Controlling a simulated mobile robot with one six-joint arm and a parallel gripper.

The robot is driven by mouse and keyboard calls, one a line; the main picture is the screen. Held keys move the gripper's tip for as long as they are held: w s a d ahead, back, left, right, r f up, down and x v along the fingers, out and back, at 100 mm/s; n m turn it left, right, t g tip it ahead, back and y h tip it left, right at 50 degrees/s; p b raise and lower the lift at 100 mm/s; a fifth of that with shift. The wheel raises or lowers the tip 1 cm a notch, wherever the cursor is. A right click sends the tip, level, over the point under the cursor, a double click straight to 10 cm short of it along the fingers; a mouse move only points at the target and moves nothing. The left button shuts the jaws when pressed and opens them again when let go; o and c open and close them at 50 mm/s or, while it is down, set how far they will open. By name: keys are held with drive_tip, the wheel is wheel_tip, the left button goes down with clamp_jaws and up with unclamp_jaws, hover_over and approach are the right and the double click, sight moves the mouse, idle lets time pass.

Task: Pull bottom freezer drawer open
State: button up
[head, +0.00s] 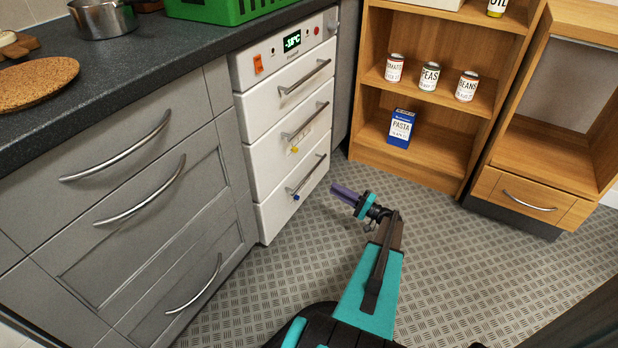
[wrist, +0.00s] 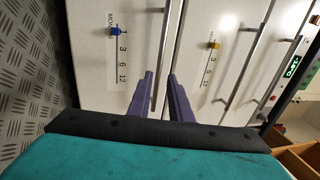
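The white freezer (head: 250,130) has stacked drawers. The bottom freezer drawer (head: 278,217) appears shut, with a grey bar handle (head: 307,177) and a blue marker below it. In the wrist view, which is turned sideways, the bottom drawer (wrist: 92,65) is at left with its blue marker, and its handle (wrist: 168,40) runs up the picture. My gripper (head: 334,188) is to the right of the handle in the head view, apart from the drawer front. Its purple fingers (wrist: 160,76) are open and empty; the handle lines up between them in the wrist view. Contact is not visible.
The middle drawer (head: 268,158) has a yellow marker and its own handle. Grey cabinets (head: 130,210) stand left of the freezer. A wooden shelf (head: 430,165) with cans and a blue pasta box (head: 401,128) is behind. The patterned floor (head: 470,280) is clear.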

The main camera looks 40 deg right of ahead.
sight(309, 173)
drive_tip(key=shift+w, duration=0.15)
drive_tip(key=b+x, duration=0.4)
drive_tip(key=x, duration=0.9)
drive_tip(key=shift+w+a+r, duration=0.1)
drive_tip(key=shift+w+a, duration=0.1)
drive_tip(key=shift+w, duration=0.05)
clamp_jaws()
